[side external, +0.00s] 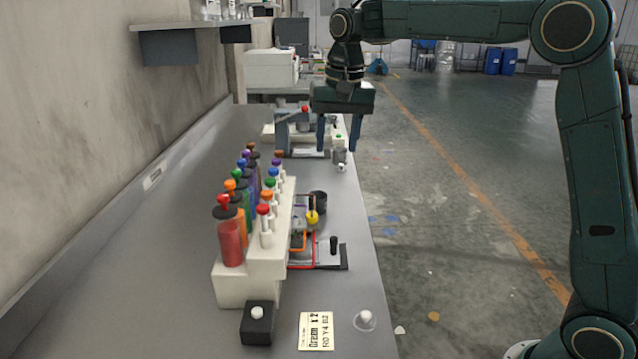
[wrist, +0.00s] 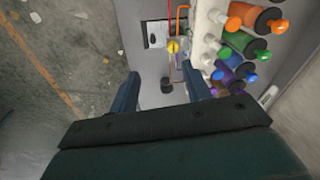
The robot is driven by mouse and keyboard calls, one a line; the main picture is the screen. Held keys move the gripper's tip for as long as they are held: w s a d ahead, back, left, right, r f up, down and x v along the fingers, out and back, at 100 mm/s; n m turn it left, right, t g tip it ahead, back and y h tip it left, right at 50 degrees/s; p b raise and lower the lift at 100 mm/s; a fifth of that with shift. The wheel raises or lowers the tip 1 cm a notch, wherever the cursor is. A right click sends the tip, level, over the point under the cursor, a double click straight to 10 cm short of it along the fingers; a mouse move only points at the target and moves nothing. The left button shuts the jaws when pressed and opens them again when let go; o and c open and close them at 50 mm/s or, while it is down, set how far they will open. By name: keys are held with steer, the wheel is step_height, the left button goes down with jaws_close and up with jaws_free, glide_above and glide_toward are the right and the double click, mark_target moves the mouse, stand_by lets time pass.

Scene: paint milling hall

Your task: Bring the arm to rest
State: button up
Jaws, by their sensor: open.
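My gripper (side external: 337,135) hangs above the far part of the grey bench (side external: 150,270), fingers pointing down. Its two blue fingers are spread apart with nothing between them. In the wrist view my gripper (wrist: 165,88) also shows open and empty, with the bench below it. My arm reaches in from the right of the side view. In the side view the fingers appear in front of a small lever device (side external: 290,130) at the back of the bench; I cannot tell the exact gap between them.
A white rack (side external: 245,285) holds several coloured bottles and stoppers. Beside it are a grey plate (side external: 330,258), a dark cup (side external: 318,201), a black block (side external: 257,325), a label card (side external: 316,331) and a clear dish (side external: 364,320). A shelf (side external: 168,46) juts from the left wall. The bench's front left is clear.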

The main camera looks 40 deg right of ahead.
steer(key=s+f+n+t, duration=0.2)
steer(key=s+n, duration=0.1)
steer(key=s, duration=1.2)
steer(key=s+f+n+t, duration=0.2)
steer(key=s+n, duration=0.2)
steer(key=s, duration=1.1)
steer(key=shift+a+f, duration=0.2)
steer(key=shift+a, duration=0.2)
